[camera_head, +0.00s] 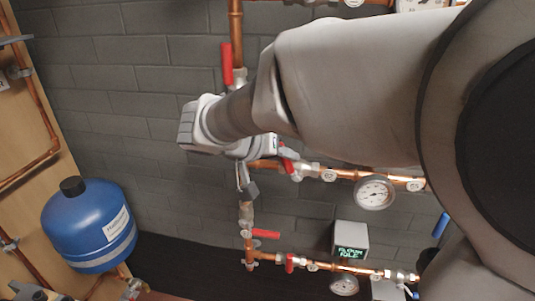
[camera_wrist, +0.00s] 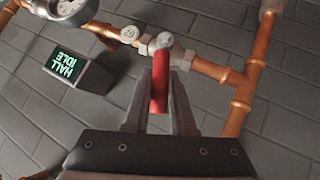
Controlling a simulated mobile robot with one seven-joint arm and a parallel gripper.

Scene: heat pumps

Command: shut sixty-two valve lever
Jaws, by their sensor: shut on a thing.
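In the head view a red valve lever (camera_head: 288,154) shows partly at the upper copper branch, beside the round tag 62 (camera_head: 328,174). My gripper (camera_head: 277,150) is at this lever, and the arm hides part of it. In the wrist view the red lever (camera_wrist: 159,82) sits between the two fingers of my gripper (camera_wrist: 158,92), which are shut on it. There the lever points from the valve body towards the gripper and looks set across the pipe. The tag (camera_wrist: 129,34) beside the valve is too small to read.
A round gauge (camera_head: 375,192) is on the same branch. A display reading HALL IDLE (camera_wrist: 74,67) stands near it. A lower branch has another red lever (camera_head: 290,263) and a display box (camera_head: 350,240). A blue tank (camera_head: 88,225) is at left. A grey brick wall lies behind.

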